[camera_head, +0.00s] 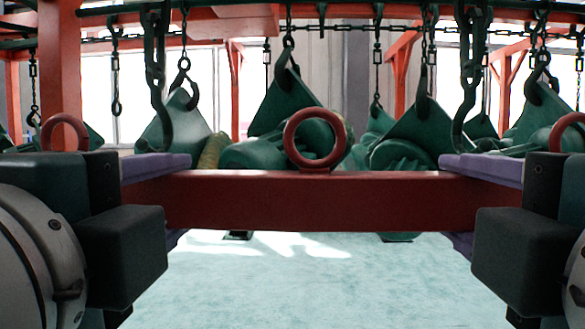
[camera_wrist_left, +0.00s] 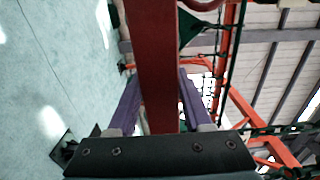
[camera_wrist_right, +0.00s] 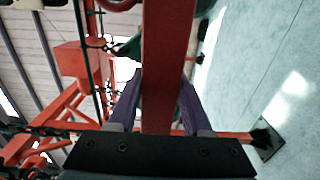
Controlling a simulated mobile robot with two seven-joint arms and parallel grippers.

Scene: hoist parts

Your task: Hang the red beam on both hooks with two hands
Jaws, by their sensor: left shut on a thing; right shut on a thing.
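The red beam (camera_head: 320,205) is held level across the front, with a red ring (camera_head: 291,140) upright on its top middle. A red left end ring (camera_head: 47,131) and right end ring (camera_head: 557,134) rise behind my gripper bodies; their bases are hidden. My left gripper (camera_wrist_left: 158,95) is shut on the beam's left part, purple fingers on both sides. My right gripper (camera_wrist_right: 157,95) is shut likewise on its right part. A dark green left hook (camera_head: 154,85) and right hook (camera_head: 465,95) hang above the beam, inward of the end rings and apart from them.
Green hoist parts (camera_head: 255,155) hang from smaller hooks and chains behind the beam. A red frame post (camera_head: 60,60) stands at the left. The pale floor (camera_head: 320,290) below the beam is clear.

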